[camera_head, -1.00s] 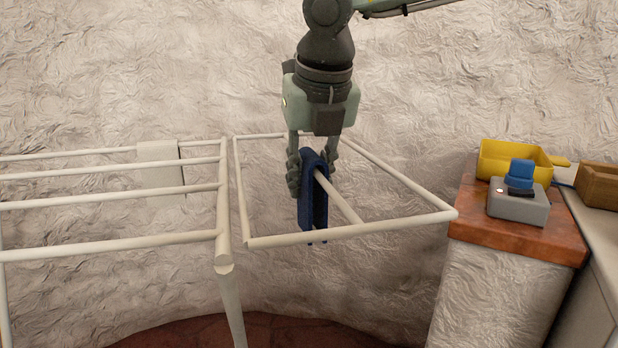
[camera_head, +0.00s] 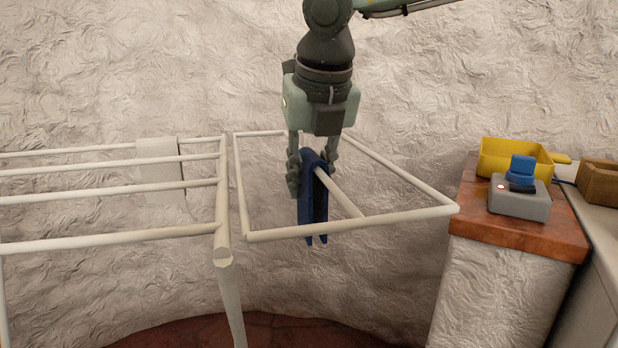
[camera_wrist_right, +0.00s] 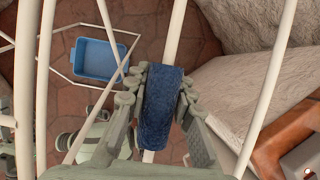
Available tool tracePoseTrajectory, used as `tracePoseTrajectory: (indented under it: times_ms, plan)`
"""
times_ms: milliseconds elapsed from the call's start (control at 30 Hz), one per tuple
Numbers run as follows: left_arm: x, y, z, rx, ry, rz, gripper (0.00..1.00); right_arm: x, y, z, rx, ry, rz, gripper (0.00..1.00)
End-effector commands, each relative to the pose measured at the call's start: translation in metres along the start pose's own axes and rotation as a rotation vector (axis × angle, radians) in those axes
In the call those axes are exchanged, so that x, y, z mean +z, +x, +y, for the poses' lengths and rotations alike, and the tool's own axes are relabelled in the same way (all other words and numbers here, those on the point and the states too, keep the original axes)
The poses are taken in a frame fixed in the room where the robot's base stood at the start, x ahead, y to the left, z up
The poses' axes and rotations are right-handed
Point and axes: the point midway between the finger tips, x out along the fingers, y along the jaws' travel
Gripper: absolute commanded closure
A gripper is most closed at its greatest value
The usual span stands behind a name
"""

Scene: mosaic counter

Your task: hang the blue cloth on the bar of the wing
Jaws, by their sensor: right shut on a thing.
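The blue cloth (camera_head: 314,200) is folded over the white middle bar (camera_head: 341,194) of the wing (camera_head: 350,224), its two flaps hanging down on either side. My right gripper (camera_head: 314,170) is above the bar, shut on the cloth, with fingers at both sides of its upper part. In the right wrist view the cloth (camera_wrist_right: 161,100) lies across the bar (camera_wrist_right: 174,35) between the gripper's fingers (camera_wrist_right: 158,95).
The main rack's white rods (camera_head: 110,190) lie left of the wing. At right a brick-topped counter (camera_head: 515,232) holds a yellow bin (camera_head: 500,160) and a grey device with a blue part (camera_head: 520,200). A blue basin (camera_wrist_right: 98,60) is on the floor.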

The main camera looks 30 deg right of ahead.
Motion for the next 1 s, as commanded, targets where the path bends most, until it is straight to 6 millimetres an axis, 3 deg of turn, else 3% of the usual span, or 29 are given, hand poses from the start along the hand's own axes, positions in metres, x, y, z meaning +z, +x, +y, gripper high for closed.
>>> tracePoseTrajectory:
  times_ms: [33, 233, 567, 767, 1000]
  plan:
    - [0.0, 0.0, 0.0, 0.0, 0.0, 0.0, 0.6, 0.0, 0.0, 0.0, 0.0, 0.0, 0.0, 0.76]
    - [0.0, 0.0, 0.0, 0.0, 0.0, 0.0, 0.6, 0.0, 0.0, 0.0, 0.0, 0.0, 0.0, 0.53]
    - [0.0, 0.0, 0.0, 0.0, 0.0, -0.001, 0.6, 0.0, -0.003, 0.0, 0.0, 0.0, -0.001, 0.53]
    - [0.0, 0.0, 0.0, 0.0, 0.0, -0.001, 0.6, 0.001, -0.032, 0.0, 0.0, 0.0, -0.006, 0.53]
    - [0.0, 0.0, 0.0, 0.0, 0.0, -0.001, 0.6, 0.001, -0.084, 0.0, 0.0, 0.001, -0.005, 0.53]
